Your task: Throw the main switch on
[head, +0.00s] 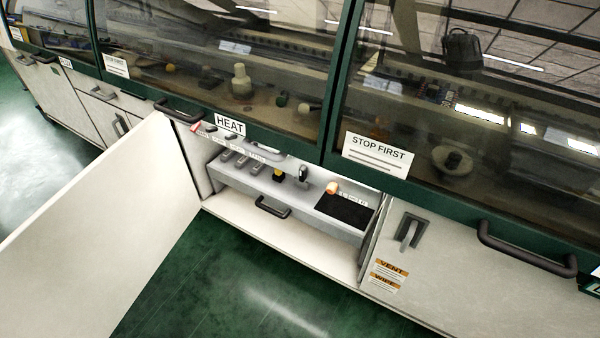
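No switch is clearly marked as main. Under the HEAT label (230,125) is an open cabinet with small controls. A red-tipped piece (197,127) is at the upper left of its front strip, with small dark levers (231,137) to its right. Inside, a grey tray (318,213) has several grey pieces (242,163), a yellow and black piece (278,174), an upright black-handled piece (303,174) and an orange-ended cylinder (332,187). The lettering by the controls is too small to read. Neither of my grippers is in view.
A large white door (110,230) stands open at the left. A closed panel with a grey latch (409,232) and VENT and WIPE labels is at the right. Green-framed glass covers (215,80) are above, one marked STOP FIRST (378,156). The green floor (215,285) in front is clear.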

